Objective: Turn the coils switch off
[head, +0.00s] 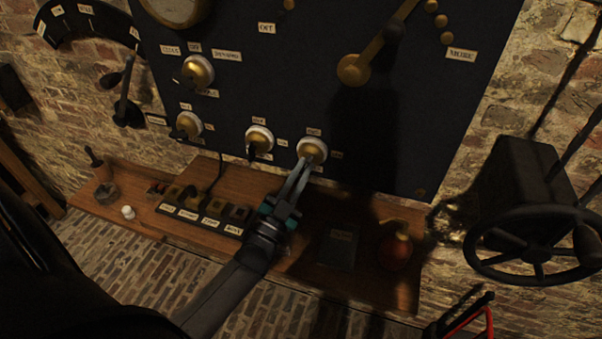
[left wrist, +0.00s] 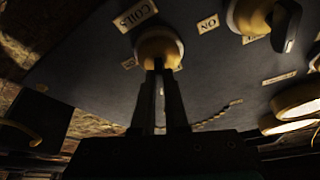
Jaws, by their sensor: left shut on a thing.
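The coils switch (head: 312,147) is a round brass knob on a pale base, low on the dark panel, rightmost of the lower knobs. In the left wrist view the knob (left wrist: 158,46) sits beside a label reading COILS (left wrist: 136,15). My left gripper (head: 304,168) reaches up from below and is shut on the switch's lever. In the left wrist view its two fingers (left wrist: 160,75) meet the knob's lower side and hide the lever, so its exact angle cannot be told. My right gripper is not in view.
Another brass knob (head: 259,140) is close to the left of my gripper. A wooden shelf (head: 170,226) below holds a labelled block (head: 205,216), a dark box (head: 337,249) and a reddish flask (head: 396,251). A large handwheel (head: 537,255) stands at right.

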